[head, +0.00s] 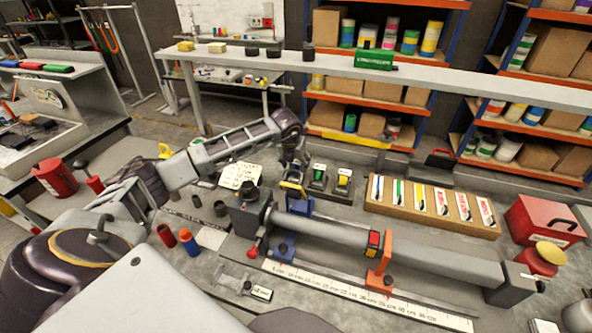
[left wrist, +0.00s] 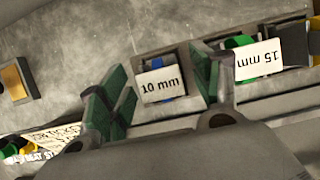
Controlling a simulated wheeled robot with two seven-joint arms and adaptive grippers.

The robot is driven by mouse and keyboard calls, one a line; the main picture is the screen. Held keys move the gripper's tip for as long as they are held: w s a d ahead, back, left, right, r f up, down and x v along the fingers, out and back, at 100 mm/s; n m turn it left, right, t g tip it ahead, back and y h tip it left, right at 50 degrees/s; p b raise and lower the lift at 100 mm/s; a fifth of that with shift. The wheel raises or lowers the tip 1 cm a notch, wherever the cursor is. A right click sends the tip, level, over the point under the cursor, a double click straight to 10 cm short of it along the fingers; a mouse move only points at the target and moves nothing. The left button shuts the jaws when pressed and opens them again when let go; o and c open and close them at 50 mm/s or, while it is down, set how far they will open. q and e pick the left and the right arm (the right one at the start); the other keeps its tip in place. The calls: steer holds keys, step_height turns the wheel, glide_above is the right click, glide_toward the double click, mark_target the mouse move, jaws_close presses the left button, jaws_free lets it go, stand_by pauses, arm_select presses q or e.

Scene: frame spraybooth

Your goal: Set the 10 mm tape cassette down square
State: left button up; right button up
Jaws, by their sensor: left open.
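The 10 mm tape cassette (left wrist: 160,84) shows in the left wrist view with a white label and some blue, sitting in a dark bay. My left gripper (left wrist: 160,98) is open, with its green-padded fingers on either side of the cassette's label. Whether the pads touch it I cannot tell. In the head view my left gripper (head: 292,162) is over the left end of the cassette row and hides the 10 mm cassette. The 15 mm cassette (left wrist: 259,61), with green, stands to the right; the right finger partly hides the space between. My right gripper is out of view.
Green (head: 319,175) and yellow (head: 343,180) cassettes stand in dark bays right of the gripper. A wooden rack (head: 430,213) of labelled strips lies further right. A grey tube (head: 345,235) in clamps and a ruler (head: 370,297) lie in front. A raised shelf (head: 440,78) crosses behind.

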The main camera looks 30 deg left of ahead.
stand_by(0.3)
arm_select(q)
steer(key=c, duration=1.1)
steer(key=shift+c, duration=0.2)
steer(key=shift+r, duration=0.15)
steer(key=shift+r+b, duration=0.9)
steer(key=shift+r, duration=4)
